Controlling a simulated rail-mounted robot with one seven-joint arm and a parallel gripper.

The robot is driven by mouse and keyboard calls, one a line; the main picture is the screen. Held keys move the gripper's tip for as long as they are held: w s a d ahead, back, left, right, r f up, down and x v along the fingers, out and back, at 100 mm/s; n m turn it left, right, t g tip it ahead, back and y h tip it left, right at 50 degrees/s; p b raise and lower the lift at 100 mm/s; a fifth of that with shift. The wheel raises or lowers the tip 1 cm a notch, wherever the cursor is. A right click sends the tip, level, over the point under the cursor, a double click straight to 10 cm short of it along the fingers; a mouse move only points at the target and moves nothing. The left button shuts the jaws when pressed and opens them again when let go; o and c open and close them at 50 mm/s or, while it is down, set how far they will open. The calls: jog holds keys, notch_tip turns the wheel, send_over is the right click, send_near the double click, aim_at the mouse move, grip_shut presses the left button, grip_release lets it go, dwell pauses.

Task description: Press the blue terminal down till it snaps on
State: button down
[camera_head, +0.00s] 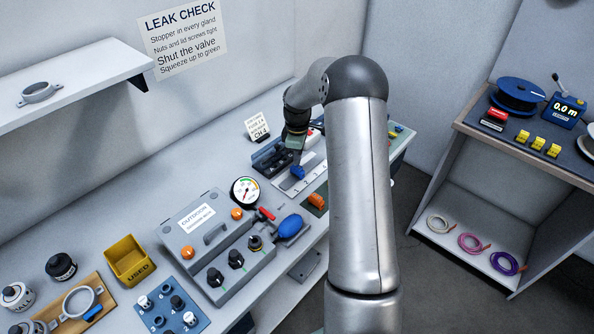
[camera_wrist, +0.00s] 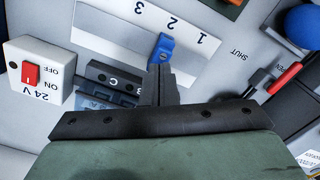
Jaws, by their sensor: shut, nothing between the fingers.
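In the wrist view the blue terminal (camera_wrist: 163,46) shows beyond my fingertips, beside the white strip (camera_wrist: 200,57) marked 1, 2, 3. My gripper (camera_head: 296,157) is shut and empty, pointing down at the terminal. In the wrist view my gripper's fingertips (camera_wrist: 160,70) are right at its lower end and overlap it; I cannot tell whether they touch. What lies under the terminal is hidden.
A dark block (camera_wrist: 110,78) lies beside my fingers, with a white 24 V switch box (camera_wrist: 36,69) at left. A blue bulb (camera_head: 290,226), a red lever (camera_head: 267,215) and a gauge (camera_head: 245,191) stand nearby. An orange piece (camera_head: 317,201) lies close by.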

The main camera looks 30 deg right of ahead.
aim_at(297, 166)
jog(key=shift+f+b, duration=0.55)
jog(key=shift+f, duration=0.3)
dwell(0.5)
jog(key=shift+r, duration=0.1)
jog(key=shift+r+p, duration=1.95)
jog(key=shift+r, duration=1.5)
